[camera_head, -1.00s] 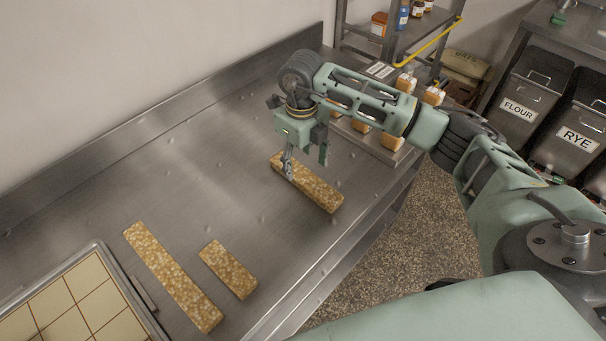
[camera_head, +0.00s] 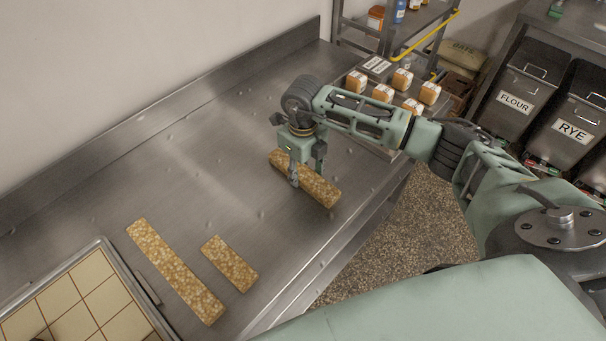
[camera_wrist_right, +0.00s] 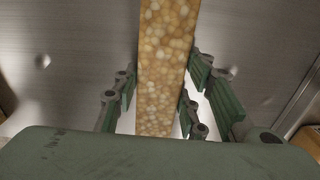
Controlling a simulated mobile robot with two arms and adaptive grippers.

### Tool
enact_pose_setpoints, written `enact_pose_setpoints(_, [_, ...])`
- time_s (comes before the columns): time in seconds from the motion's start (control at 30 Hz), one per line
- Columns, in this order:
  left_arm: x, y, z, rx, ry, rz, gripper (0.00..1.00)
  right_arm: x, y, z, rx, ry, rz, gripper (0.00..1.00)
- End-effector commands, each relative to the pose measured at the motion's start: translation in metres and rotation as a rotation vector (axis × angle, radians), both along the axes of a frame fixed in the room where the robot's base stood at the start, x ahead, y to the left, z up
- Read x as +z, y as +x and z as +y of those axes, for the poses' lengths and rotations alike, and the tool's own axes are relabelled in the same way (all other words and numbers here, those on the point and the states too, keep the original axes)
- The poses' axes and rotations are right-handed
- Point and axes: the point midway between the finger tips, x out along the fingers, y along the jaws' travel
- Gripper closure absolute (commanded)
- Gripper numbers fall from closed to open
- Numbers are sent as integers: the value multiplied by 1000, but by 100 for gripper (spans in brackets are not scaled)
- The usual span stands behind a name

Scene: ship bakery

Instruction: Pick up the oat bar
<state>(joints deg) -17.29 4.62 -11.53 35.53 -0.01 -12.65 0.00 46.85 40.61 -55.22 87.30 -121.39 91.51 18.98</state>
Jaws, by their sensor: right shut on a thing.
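Three oat bars with a grainy golden-brown surface show in the head view. My right gripper (camera_head: 307,176) points down with its fingers on either side of the farthest oat bar (camera_head: 322,192) and is shut on it. In the right wrist view this bar (camera_wrist_right: 163,65) runs lengthwise between the green finger pads (camera_wrist_right: 160,110). I cannot tell whether it is clear of the bench. A long bar (camera_head: 175,270) and a shorter bar (camera_head: 229,263) lie flat on the near part of the bench. My left gripper is not in view.
The steel bench (camera_head: 190,170) is clear around the left and middle. A tray with a tiled pattern (camera_head: 140,305) sits at the near left. Several orange-and-white packs (camera_head: 401,79) stand at the far end. Flour (camera_head: 523,100) and rye (camera_head: 578,130) bins stand beyond the floor gap.

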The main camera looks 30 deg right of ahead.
Motion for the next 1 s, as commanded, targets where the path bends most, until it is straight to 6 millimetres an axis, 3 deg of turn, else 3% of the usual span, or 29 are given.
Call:
enact_pose_setpoints(0.27, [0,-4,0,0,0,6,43,0,0,0,-1,0,-1,93])
enact_pose_setpoints(0.67, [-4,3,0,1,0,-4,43,8,1,-1,-1,-1,-3,94])
enact_pose_setpoints(0.87, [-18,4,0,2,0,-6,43,37,3,0,1,1,-9,94])
enact_pose_setpoints(1.0, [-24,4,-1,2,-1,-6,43,51,-19,-10,1,-3,-3,94])
